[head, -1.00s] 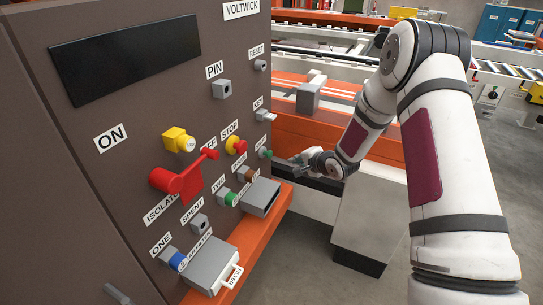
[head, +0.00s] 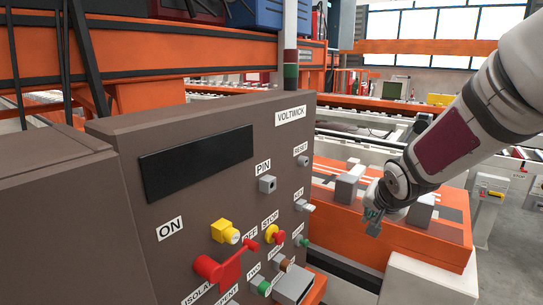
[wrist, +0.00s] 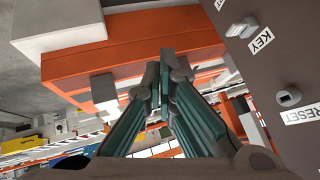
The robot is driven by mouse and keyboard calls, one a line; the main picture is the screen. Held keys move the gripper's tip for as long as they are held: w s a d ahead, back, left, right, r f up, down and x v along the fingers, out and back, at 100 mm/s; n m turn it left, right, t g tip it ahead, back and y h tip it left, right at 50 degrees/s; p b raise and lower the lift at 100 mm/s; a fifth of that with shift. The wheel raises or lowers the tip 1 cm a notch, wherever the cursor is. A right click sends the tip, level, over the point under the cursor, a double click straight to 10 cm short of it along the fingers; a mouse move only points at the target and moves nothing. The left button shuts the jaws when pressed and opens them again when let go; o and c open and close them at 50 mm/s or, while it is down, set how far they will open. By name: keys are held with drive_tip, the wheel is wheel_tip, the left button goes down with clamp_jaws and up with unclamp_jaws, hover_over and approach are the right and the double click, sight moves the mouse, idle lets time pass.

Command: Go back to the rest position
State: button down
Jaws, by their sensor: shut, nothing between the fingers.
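My gripper (head: 374,222) is to the right of the brown panel (head: 205,205) in the head view, clear of it, in front of an orange bench (head: 440,235). In the wrist view my gripper (wrist: 166,62) shows its two teal-lined fingers together at the tips with nothing between them. My white arm comes down from the upper right in the head view.
The panel carries a red isolator handle (head: 222,270), a yellow block (head: 224,231), a stop button (head: 275,235) and a grey key switch (head: 305,206). The key switch also shows in the wrist view (wrist: 238,28). Grey blocks (head: 347,187) stand on the bench.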

drive_tip(key=s+a+r+n+g+p, duration=0.1)
drive_tip(key=s+r, duration=0.3)
drive_tip(key=s, duration=0.8)
drive_tip(key=s+a+r+n+g+p, duration=0.1)
drive_tip(key=s+a+r+n+p, duration=0.1)
drive_tip(key=s, duration=1)
drive_tip(key=s+a+r+n+g+y+p, duration=0.1)
drive_tip(key=s+r+n, duration=0.3)
drive_tip(key=s, duration=0.8)
wheel_tip(320, 180, up, 2)
drive_tip(key=shift+s+a+g+p, duration=0.2)
drive_tip(key=shift+a+g+p, duration=0.3)
drive_tip(key=shift+a+p, duration=0.05)
